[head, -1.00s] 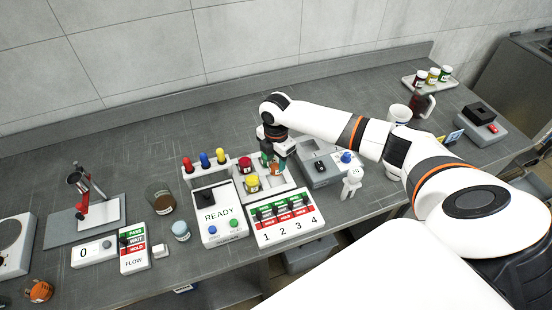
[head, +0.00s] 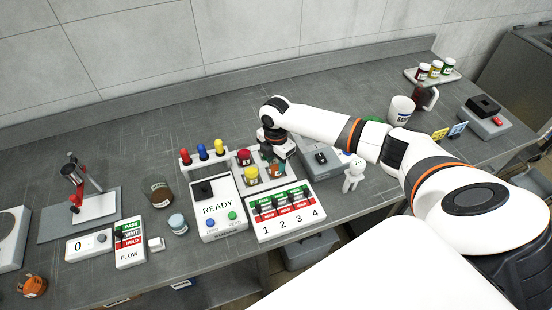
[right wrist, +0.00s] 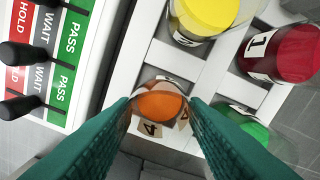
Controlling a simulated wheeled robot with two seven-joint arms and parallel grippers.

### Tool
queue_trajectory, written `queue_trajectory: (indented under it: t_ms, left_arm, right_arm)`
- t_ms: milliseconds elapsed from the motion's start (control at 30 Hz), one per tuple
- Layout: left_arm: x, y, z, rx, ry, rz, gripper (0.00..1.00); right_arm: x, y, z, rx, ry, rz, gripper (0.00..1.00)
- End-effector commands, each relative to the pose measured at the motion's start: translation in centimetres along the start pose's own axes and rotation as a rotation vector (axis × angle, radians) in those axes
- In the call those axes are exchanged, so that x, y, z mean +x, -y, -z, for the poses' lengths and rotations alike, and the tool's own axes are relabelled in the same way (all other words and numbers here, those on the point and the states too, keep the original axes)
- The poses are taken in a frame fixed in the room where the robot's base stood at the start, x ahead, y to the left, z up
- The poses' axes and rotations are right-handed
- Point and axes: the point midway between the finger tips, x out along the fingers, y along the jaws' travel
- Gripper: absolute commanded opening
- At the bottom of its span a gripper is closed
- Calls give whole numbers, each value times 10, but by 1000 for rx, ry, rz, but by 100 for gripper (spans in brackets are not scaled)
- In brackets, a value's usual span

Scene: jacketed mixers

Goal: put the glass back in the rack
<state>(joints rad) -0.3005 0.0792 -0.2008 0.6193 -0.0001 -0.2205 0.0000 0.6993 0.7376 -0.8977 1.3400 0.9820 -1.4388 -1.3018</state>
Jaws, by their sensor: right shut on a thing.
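My right gripper (head: 275,158) is over the white rack, pointing down. In the right wrist view its two green fingers (right wrist: 160,115) are shut on a small glass (right wrist: 158,106) with an orange top and labels reading 4. The glass is at a slot of the white rack (right wrist: 195,70), beside the yellow-topped jar; I cannot tell whether it is fully seated. The rack also holds a yellow-topped jar (right wrist: 205,14), a red-topped jar labelled 1 (right wrist: 285,52) and a green-topped jar (right wrist: 248,125). My left gripper is not in view.
A panel of black levers numbered 1 to 4 (head: 288,212) stands directly in front of the rack. A white mug (head: 401,109) stands farther right.

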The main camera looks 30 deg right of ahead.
Motion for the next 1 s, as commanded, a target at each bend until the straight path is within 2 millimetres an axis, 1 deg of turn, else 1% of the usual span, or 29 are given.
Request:
queue_trajectory:
  t_ms: [367, 400, 533, 733, 767, 800, 867, 900, 1000]
  left_arm:
    - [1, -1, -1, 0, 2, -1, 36]
    - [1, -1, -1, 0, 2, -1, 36]
    - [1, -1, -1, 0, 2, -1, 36]
    - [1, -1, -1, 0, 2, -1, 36]
    - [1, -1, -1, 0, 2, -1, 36]
    - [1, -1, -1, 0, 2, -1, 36]
    - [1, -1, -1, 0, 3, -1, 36]
    - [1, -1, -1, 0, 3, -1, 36]
    - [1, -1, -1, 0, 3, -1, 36]
  right_arm:
    - [3, 0, 0, 1, 0, 0, 14]
    - [3, 0, 0, 1, 0, 0, 43]
    - [3, 0, 0, 1, 0, 0, 65]
    - [3, 0, 0, 1, 0, -1, 65]
    - [3, 0, 0, 1, 0, -1, 69]
    - [3, 0, 0, 1, 0, -1, 75]
    - [3, 0, 0, 1, 0, -1, 85]
    - [3, 0, 0, 1, 0, -1, 87]
    - [3, 0, 0, 1, 0, -1, 87]
